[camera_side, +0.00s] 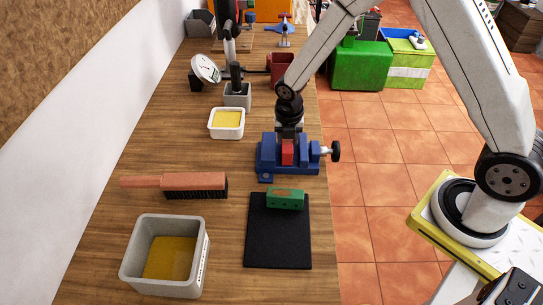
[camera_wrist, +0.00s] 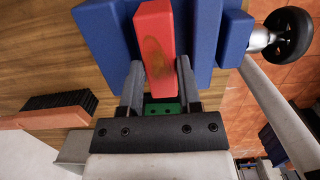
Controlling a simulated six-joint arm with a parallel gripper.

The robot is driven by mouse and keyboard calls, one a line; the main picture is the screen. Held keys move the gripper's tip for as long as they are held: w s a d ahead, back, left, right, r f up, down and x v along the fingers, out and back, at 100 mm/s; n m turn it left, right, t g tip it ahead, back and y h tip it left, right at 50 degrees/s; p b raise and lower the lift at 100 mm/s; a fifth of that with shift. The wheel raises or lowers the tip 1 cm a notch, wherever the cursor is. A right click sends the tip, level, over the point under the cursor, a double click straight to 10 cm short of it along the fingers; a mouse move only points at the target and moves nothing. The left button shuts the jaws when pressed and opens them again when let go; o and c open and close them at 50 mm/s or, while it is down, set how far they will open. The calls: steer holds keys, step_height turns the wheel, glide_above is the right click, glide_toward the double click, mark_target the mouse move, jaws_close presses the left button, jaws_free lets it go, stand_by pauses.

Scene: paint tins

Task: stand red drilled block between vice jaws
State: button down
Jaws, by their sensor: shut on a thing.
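The red drilled block (camera_side: 288,152) stands about upright at the blue vice (camera_side: 268,156), with blue jaw parts on both sides of it. In the wrist view the red block (camera_wrist: 154,45) shows a brownish worn patch, and the blue vice (camera_wrist: 105,35) lies behind and beside it. My gripper (camera_side: 289,130) is above the vice. In the wrist view my gripper (camera_wrist: 158,85) has its two grey fingers shut on the block's sides. The block's lower end is hidden, so I cannot tell whether it touches the vice's bottom.
A green drilled block (camera_side: 285,199) lies on a black mat (camera_side: 278,240) in front of the vice. A brush (camera_side: 180,184), a grey bin (camera_side: 168,255) and a white tray (camera_side: 226,123) stand to the left. The vice handle (camera_side: 335,151) sticks out right.

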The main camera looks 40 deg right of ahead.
mark_target(288, 146)
steer(key=shift+f, duration=0.15)
steer(key=shift+c, duration=1.4)
jaws_free()
step_height(288, 146, up, 12)
steer(key=s+a, duration=0.1)
steer(key=s+d+m, duration=0.1)
steer(key=s+m, duration=0.6)
steer(key=m, duration=0.6)
steer(key=s+d+m+t+y, duration=0.1)
steer(key=s+m, duration=0.5)
steer(key=m, duration=0.8)
steer(key=shift+s+d+f+t, duration=0.15)
steer(key=shift+s+d+t, duration=0.15)
steer(key=shift+s+d, duration=0.15)
